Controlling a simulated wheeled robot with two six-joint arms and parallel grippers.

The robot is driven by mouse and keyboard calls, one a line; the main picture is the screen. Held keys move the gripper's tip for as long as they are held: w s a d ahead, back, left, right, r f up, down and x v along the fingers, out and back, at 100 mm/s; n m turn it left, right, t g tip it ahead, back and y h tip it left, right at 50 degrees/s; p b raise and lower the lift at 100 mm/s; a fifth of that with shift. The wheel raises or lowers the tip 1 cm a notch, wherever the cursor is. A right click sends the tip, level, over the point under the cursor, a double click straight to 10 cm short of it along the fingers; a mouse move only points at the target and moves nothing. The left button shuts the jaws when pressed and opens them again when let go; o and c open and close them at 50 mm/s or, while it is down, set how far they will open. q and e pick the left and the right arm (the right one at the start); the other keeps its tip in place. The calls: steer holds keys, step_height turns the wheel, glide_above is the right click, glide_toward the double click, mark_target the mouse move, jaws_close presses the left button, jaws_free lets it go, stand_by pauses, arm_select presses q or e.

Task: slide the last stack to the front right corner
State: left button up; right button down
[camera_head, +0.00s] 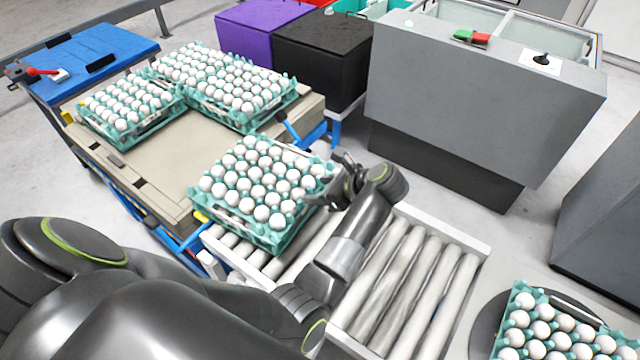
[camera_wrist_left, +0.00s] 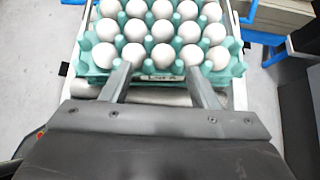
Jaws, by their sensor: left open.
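A stack of teal egg trays (camera_head: 282,241) filled with white eggs lies across the near edge of the cart's beige top and the start of the roller conveyor. My left gripper (camera_head: 322,192) is at the stack's conveyor-side face, open. In the left wrist view its two fingers (camera_wrist_left: 159,70) are spread and reach to the near wall of the tray (camera_wrist_left: 95,72), with no egg or tray wall visibly clamped between them. Whether the fingertips touch the tray cannot be told. More egg stacks (camera_head: 240,125) stand at the far side of the cart top (camera_head: 165,160). My right gripper is out of view.
The roller conveyor (camera_head: 405,285) is clear to the right of my left wrist. Another egg tray (camera_head: 508,313) sits at the bottom right. A grey cabinet (camera_head: 480,100), a black box (camera_head: 322,55) and a purple box (camera_head: 255,30) stand behind. The cart top's front middle is bare.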

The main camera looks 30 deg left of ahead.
arm_select(q)
steer(key=b, duration=0.5)
glide_above(307, 221)
steer(key=d, duration=0.4)
steer(key=f, duration=0.9)
steer(key=shift+s+a+f, duration=0.2)
steer(key=shift+a+f, duration=0.05)
steer(key=shift+f, duration=0.1)
step_height(307, 221, down, 4)
steer(key=b, duration=0.4)
steer(key=shift+d+r, duration=0.1)
steer(key=shift+f+b, duration=0.55)
steer(key=shift+b, duration=0.15)
steer(key=shift+w+a+b, duration=0.15)
steer(key=shift+a+b, duration=0.15)
steer(key=shift+a, duration=1.15)
steer(key=shift+w+a+b, duration=0.2)
steer(key=shift+a+b, duration=0.05)
steer(key=shift+a, duration=1.15)
steer(key=shift+w+a+b, duration=0.15)
steer(key=shift+a+b, duration=0.15)
steer(key=shift+a, duration=1.15)
steer(key=shift+w+a+r, duration=0.1)
steer(key=shift+a+r, duration=0.05)
steer(key=shift+a, duration=0.7)
